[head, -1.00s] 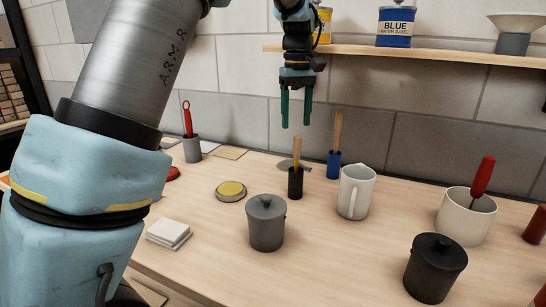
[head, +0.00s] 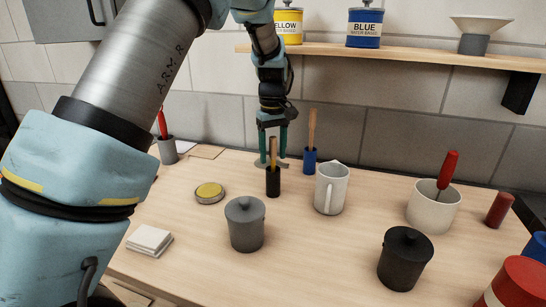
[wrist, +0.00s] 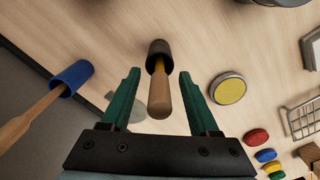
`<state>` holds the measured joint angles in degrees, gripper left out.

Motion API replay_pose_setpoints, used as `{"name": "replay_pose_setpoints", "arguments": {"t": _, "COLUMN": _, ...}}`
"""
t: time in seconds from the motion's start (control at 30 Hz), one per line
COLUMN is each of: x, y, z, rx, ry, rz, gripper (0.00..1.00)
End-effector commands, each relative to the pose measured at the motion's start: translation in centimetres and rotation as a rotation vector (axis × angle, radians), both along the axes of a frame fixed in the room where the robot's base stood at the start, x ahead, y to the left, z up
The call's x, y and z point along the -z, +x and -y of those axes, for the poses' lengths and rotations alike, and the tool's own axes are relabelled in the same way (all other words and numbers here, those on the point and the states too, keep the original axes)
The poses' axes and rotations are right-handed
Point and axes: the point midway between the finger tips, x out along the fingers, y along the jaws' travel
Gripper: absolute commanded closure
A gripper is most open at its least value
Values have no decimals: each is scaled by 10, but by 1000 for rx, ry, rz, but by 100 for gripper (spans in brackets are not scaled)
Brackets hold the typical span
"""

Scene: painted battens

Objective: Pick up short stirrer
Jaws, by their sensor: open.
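A stirrer with a wooden handle (head: 273,150) and a yellow band stands upright in a black holder (head: 273,182). It looks shorter than the wooden stirrer (head: 312,128) in the blue holder (head: 310,160). My gripper (head: 274,157) is open and points down at the black holder. In the wrist view, the stirrer handle (wrist: 160,98) rises toward the camera between the two green fingers of my gripper (wrist: 160,75). A gap shows on both sides of the handle. The stirrer's lower end is hidden in the black holder (wrist: 159,50).
The blue holder (wrist: 72,76) and its stirrer stand close beside my gripper. A white jug (head: 331,188), a grey lidded pot (head: 244,225) and a yellow-topped tin (head: 209,192) are nearby. A shelf (head: 400,57) with paint cans runs above along the wall.

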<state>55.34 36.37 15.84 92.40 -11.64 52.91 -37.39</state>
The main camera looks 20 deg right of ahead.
Motion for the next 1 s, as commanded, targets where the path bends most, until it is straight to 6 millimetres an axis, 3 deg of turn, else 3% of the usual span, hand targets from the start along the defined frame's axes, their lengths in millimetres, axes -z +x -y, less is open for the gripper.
{"name": "replay_pose_setpoints", "arguments": {"t": 0.23, "x": 1, "y": 0, "z": 0, "rx": 0, "ry": -1, "rz": 0, "gripper": 41}}
{"name": "replay_pose_setpoints", "arguments": {"t": 0.77, "x": 1, "y": 0, "z": 0, "rx": 0, "ry": -1, "rz": 0, "gripper": 100}}
{"name": "replay_pose_setpoints", "arguments": {"t": 1.0, "x": 1, "y": 0, "z": 0, "rx": 0, "ry": -1, "rz": 0, "gripper": 100}}
